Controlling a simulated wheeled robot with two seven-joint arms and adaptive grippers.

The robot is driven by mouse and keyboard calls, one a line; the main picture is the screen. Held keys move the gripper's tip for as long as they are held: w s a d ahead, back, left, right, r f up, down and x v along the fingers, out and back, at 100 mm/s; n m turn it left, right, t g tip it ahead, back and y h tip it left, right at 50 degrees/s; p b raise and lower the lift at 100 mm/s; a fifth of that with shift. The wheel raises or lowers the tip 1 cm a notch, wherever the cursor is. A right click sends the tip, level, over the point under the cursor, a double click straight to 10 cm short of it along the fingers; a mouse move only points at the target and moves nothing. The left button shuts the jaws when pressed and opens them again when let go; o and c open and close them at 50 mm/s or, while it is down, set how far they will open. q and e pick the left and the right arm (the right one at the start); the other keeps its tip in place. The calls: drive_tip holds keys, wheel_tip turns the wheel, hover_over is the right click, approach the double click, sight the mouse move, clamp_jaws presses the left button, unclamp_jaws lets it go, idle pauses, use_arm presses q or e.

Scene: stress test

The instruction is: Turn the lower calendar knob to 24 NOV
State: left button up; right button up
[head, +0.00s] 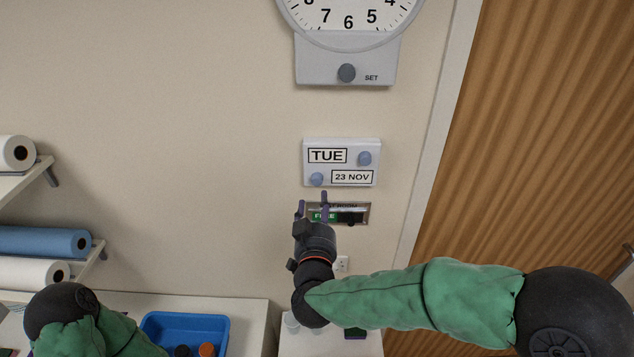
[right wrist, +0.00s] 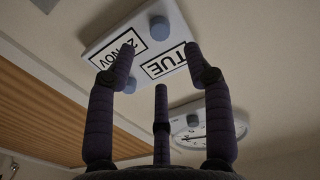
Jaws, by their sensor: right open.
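The white calendar panel (head: 341,145) hangs on the wall and reads TUE and 23 NOV. Its lower knob (head: 316,179) is a round blue-grey button left of the date window. The upper knob (head: 364,158) sits right of TUE. My right gripper (head: 313,204) is open and empty, its fingertips just below the lower knob in the head view. In the right wrist view the fingers are spread toward the calendar (right wrist: 140,47), and the lower knob (right wrist: 159,28) shows beyond the gap between the fingertips. No contact is visible. My left gripper is out of view.
A sign with a green FREE field (head: 322,216) is under the calendar, partly behind my right fingers. A clock (head: 348,25) with a SET knob (head: 347,73) is above. A blue tray (head: 185,318) stands at lower left. A wooden panel (head: 540,130) is at right.

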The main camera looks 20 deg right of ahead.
sight(317, 183)
drive_tip(key=p+x, duration=0.1)
drive_tip(key=x, duration=0.5)
drive_tip(key=shift+w+d+f, duration=0.1)
drive_tip(key=shift+w+f, duration=0.05)
drive_tip(key=shift+w, duration=0.2)
drive_tip(key=shift+w+d, duration=0.15)
drive_tip(key=shift+w, duration=0.4)
drive_tip(key=shift+w+d+p, duration=0.1)
drive_tip(key=shift+w+p, duration=0.2)
drive_tip(key=shift+w, duration=0.05)
drive_tip(key=shift+s, duration=0.1)
clamp_jaws()
